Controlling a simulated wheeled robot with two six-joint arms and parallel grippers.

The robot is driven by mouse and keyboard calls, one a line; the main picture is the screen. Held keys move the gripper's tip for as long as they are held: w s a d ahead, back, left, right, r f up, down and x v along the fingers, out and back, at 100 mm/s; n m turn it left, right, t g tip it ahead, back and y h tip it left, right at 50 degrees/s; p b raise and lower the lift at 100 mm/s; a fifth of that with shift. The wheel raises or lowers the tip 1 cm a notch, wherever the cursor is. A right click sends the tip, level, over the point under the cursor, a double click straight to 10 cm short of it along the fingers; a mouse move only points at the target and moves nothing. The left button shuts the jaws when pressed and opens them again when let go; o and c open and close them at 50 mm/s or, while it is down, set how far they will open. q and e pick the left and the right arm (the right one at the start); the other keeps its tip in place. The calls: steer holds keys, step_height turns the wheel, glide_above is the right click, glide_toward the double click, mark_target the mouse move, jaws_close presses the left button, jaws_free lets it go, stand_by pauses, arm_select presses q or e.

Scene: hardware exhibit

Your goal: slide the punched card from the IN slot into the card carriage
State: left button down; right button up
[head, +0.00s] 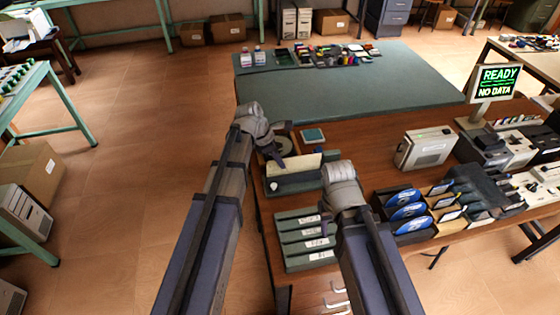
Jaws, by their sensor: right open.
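A cream card-like piece (297,164) stands upright in a dark green holder (296,187) near the left edge of the wooden table. It may be the punched card, but any holes are too small to see. My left gripper (276,155) is just left of and above this piece; its dark fingers are partly hidden, so its opening is unclear. My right gripper (327,222) is open, nearer to me, above the right end of a green rack (296,237) with several white-labelled slots. I cannot make out which part is the IN slot or the card carriage.
A beige box device (426,148) stands to the right, with a rack of blue discs (407,211) in front. A screen (495,81) reads "READY NO DATA". A green mat (350,88) covers the far table and is mostly clear. A small teal square (312,135) lies behind the holder.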

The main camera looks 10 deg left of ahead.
arm_select(q)
steer(key=shift+f+b, duration=1.2)
steer(key=shift+f, duration=0.2)
arm_select(e)
steer(key=shift+f, duration=1.4)
arm_select(q)
steer(key=c, duration=1)
jaws_free()
steer(key=shift+r, duration=0.2)
arm_select(e)
steer(key=shift+r, duration=0.15)
arm_select(q)
step_height(320, 180, up, 8)
steer(key=p, duration=0.8)
steer(key=shift+f, duration=0.15)
arm_select(e)
step_height(320, 180, up, 8)
